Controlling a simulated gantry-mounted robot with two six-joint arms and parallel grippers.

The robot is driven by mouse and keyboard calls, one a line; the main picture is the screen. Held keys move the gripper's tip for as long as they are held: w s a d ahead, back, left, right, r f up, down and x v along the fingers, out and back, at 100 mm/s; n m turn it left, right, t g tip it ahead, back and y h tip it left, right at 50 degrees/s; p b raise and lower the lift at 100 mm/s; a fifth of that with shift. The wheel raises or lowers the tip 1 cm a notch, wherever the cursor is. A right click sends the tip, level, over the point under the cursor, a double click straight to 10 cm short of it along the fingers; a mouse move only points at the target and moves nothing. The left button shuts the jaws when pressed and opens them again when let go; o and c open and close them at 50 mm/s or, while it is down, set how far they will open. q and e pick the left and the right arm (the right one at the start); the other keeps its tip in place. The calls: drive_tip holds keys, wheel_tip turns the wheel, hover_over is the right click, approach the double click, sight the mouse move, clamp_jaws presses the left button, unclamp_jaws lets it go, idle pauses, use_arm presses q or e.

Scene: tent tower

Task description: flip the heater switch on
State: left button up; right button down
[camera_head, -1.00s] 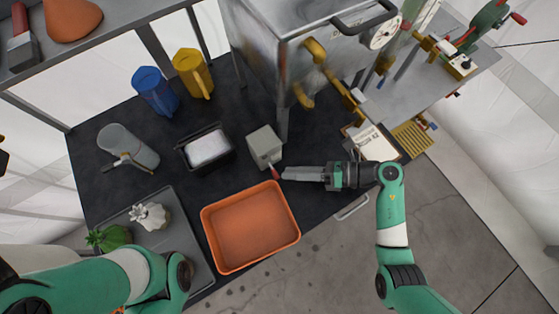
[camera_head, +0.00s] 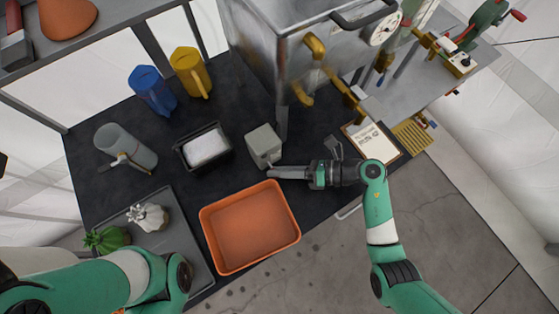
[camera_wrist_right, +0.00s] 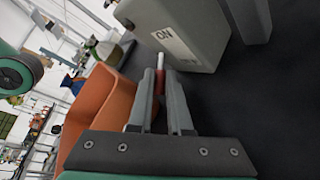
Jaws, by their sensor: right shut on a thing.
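The heater switch box (camera_head: 264,144) is a small grey box on the black table, in front of the steel tank. In the right wrist view the box (camera_wrist_right: 190,30) shows a pale label reading ON. Its lever, a pale rod (camera_wrist_right: 161,60) with a red grip (camera_wrist_right: 160,82), comes out toward my right gripper. My right gripper (camera_head: 271,173) lies low beside the box. In the right wrist view its fingers (camera_wrist_right: 160,88) are shut on the red grip. My left arm is at the lower left, but its gripper is not in view.
An orange tray (camera_head: 206,238) is close in front of the switch box. A black container with white contents (camera_head: 206,147) stands left of it. The steel tank (camera_head: 262,50) rises behind. A clipboard (camera_head: 370,142) lies to the right.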

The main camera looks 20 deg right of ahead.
wheel_tip(320, 180, up, 2)
drive_tip(key=m+g+h+p, duration=0.1)
drive_tip(key=p, duration=0.4)
drive_tip(key=m+g+p, duration=0.1)
drive_tip(key=p, duration=0.3)
drive_tip(key=shift+r+m+g+h+p, duration=0.25)
drive_tip(key=shift+m+g+h+p, duration=0.05)
drive_tip(key=shift+g+h+p, duration=0.1)
drive_tip(key=shift+f+g+h+p, duration=0.15)
drive_tip(key=shift+g+h+p, duration=0.15)
drive_tip(key=shift+f+m, duration=0.15)
drive_tip(key=shift+m, duration=0.15)
